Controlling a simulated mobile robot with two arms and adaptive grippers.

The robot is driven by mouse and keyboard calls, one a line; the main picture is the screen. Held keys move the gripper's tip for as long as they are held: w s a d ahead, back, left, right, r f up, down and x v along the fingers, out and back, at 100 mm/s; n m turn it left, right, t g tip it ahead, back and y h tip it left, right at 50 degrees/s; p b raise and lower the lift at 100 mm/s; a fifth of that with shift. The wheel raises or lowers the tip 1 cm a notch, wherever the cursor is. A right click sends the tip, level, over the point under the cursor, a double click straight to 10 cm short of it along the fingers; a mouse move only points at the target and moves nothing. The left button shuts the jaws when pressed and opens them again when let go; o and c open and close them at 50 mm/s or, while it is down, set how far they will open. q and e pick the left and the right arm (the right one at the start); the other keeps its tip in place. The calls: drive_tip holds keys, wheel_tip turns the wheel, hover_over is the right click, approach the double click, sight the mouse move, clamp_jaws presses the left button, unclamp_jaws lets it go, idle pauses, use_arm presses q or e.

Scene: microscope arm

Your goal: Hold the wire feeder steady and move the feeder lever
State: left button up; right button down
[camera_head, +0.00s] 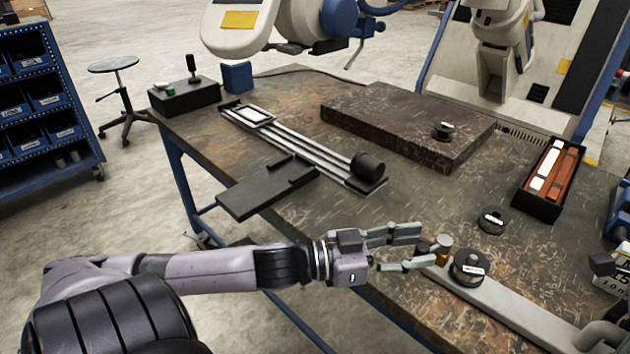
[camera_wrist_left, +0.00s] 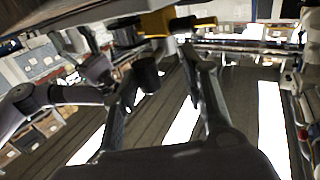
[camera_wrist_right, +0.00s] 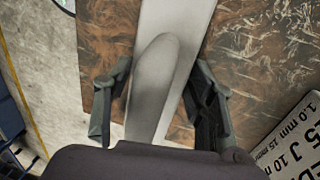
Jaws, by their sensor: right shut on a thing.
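The wire feeder (camera_head: 510,303) is a long pale grey bar at the lower right of the table in the head view. A black spool (camera_head: 468,267) sits on it, with a small brass and dark lever piece (camera_head: 440,250) at its left end. My left gripper (camera_head: 424,246) is open, its fingertips pointing at the lever piece. In the left wrist view a dark cylinder (camera_wrist_left: 147,75) shows between the fingers; contact is unclear. My right gripper (camera_wrist_right: 160,72) is shut on the feeder's rounded grey handle (camera_wrist_right: 153,85) in the right wrist view.
A black spool (camera_head: 492,221) lies behind the feeder. A dark open box (camera_head: 537,205) stands at the right, and a dark stone slab (camera_head: 370,122) at the back. A black rail fixture (camera_head: 265,192) lies left. A labelled box (camera_wrist_right: 292,140) is close to the right gripper.

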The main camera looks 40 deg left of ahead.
use_arm(q)
drive_tip(key=v, duration=1.1)
drive_tip(key=s+d+f+n+g+h, duration=0.2)
drive_tip(key=s+d+n+h, duration=0.2)
drive_tip(key=s+d+n, duration=0.4)
drive_tip(key=w+a+f+y, duration=0.2)
drive_tip(key=a+f+y, duration=0.1)
drive_tip(key=f, duration=0.6)
drive_tip(key=w+a+f+y, duration=0.2)
drive_tip(key=a+f+y, duration=0.2)
drive_tip(key=a+f, duration=0.2)
drive_tip(key=w+a+f+n+y, duration=0.1)
drive_tip(key=w+a+f+y, duration=0.2)
drive_tip(key=f, duration=0.8)
drive_tip(key=shift+a+f+y, duration=0.4)
drive_tip(key=shift+a+y, duration=0.3)
drive_tip(key=shift+a, duration=0.4)
drive_tip(key=shift+w+r, duration=0.1)
